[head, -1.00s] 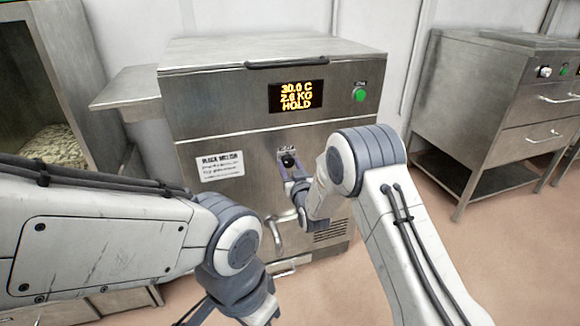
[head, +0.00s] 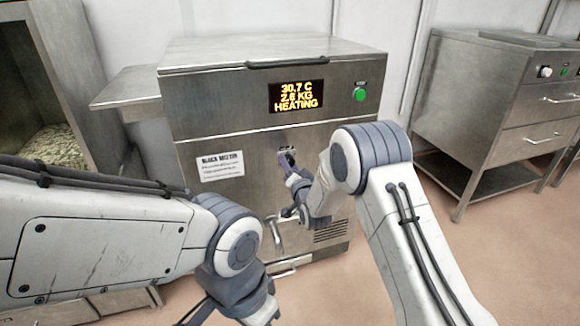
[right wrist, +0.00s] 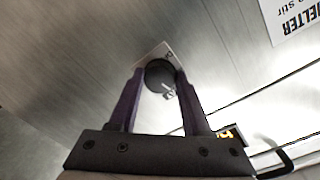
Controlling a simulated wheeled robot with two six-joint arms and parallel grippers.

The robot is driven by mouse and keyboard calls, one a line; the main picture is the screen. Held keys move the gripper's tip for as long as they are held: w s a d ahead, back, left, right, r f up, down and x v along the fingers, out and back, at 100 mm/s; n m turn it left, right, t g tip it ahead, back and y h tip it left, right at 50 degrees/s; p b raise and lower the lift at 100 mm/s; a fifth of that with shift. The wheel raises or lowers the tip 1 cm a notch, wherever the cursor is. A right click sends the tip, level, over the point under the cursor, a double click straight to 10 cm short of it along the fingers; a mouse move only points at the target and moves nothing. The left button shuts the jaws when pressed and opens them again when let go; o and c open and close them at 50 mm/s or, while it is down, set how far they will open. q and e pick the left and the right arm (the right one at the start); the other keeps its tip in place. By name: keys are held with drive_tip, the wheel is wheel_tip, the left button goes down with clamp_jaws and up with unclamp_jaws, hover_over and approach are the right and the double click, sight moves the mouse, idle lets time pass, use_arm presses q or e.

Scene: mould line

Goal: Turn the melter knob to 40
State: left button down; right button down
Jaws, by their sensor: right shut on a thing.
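The steel block melter (head: 240,110) stands in front of me in the head view. Its display (head: 297,96) reads 30.7 C, 2.6 KG, HEATING. The melter knob is a dark round knob (right wrist: 159,73) on a small pale plate in the right wrist view. My right gripper (head: 287,158) is at the melter's front, shut on the knob; its two purple fingers (right wrist: 157,92) lie on either side of it. In the head view the gripper largely hides the knob, and its scale cannot be read. My left arm crosses the lower left; its fingers are out of view.
A green button (head: 360,95) sits right of the display. A drain handle (head: 275,235) is below the knob. A steel cabinet with drawers (head: 500,120) stands at the right, a side shelf (head: 125,88) at the left. Bare floor lies between melter and cabinet.

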drive_tip(key=shift+m, duration=1.1)
drive_tip(key=shift+d, duration=0.1)
drive_tip(key=shift+c, duration=1.7)
unclamp_jaws()
drive_tip(key=p+v, duration=0.2)
drive_tip(key=v, duration=0.8)
drive_tip(key=shift+s+r, duration=0.15)
drive_tip(key=shift+s, duration=0.1)
drive_tip(key=shift+d, duration=0.1)
